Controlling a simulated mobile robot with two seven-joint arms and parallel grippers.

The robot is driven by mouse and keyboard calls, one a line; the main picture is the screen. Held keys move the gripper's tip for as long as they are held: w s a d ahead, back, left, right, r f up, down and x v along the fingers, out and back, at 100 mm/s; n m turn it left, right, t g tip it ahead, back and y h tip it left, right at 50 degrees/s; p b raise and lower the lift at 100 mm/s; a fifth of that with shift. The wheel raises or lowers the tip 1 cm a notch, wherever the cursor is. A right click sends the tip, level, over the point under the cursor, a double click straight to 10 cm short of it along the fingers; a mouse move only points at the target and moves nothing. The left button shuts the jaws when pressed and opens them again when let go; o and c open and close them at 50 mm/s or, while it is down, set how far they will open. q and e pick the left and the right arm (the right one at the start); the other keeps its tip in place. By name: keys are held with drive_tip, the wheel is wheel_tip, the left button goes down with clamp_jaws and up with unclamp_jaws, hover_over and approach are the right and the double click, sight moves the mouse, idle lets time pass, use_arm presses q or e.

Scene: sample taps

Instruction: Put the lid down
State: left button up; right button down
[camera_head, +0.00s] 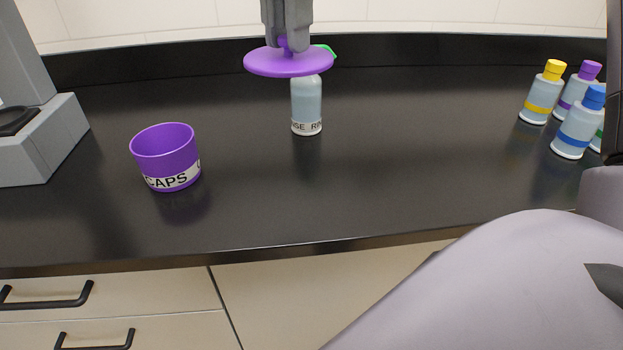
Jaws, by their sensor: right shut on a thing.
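My right gripper (287,40) comes down from the top of the view and is shut on the knob of a flat, round purple lid (289,63). The lid is held level above the dark counter (390,180). An open purple pot (168,165) with a white label reading "CAPS" stands on the counter, to the left of the lid and nearer the front. The pot's inner bottom is hidden. My left gripper is not in view.
A pale bottle (306,102) with a partly readable label stands behind the lid, which hides its upper part; a green piece (326,50) shows there. Several colour-capped bottles (544,92) stand at right. A grey device (45,140) stands at left. The middle-right counter is clear.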

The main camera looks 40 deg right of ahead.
wheel_tip(320, 180, down, 15)
drive_tip(key=b, duration=0.3)
drive_tip(key=shift+r, duration=0.1)
drive_tip(key=shift+f+b, duration=0.45)
drive_tip(key=shift+f, duration=2.15)
drive_tip(key=shift+f, duration=0.15)
drive_tip(key=c, duration=1)
unclamp_jaws()
drive_tip(key=shift+o, duration=0.2)
